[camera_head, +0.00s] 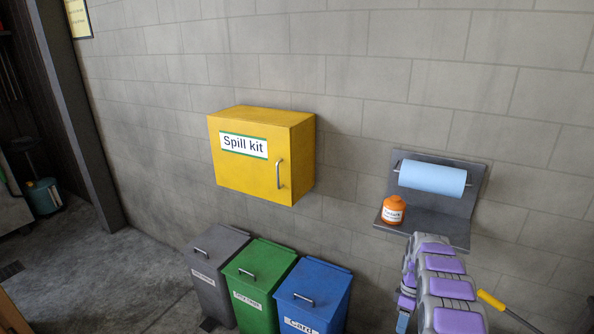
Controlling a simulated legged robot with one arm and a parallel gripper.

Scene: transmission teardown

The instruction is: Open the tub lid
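A small orange tub (393,213) with a white label stands upright on a grey wall shelf (437,228). Its orange lid (394,202) sits on top and looks closed. The label's writing is too small to read surely. Grey and purple jointed parts, which look like my arm, rise from the lower right to just below the shelf. I cannot make out any gripper fingers, and nothing is seen touching the tub.
A blue paper roll (432,179) hangs above the shelf. A yellow spill kit cabinet (238,170) is on the wall to the left. Grey (212,260), green (255,275) and blue (318,290) lidded bins stand below it. A yellow-handled tool (492,300) leans at right. Floor at left is clear.

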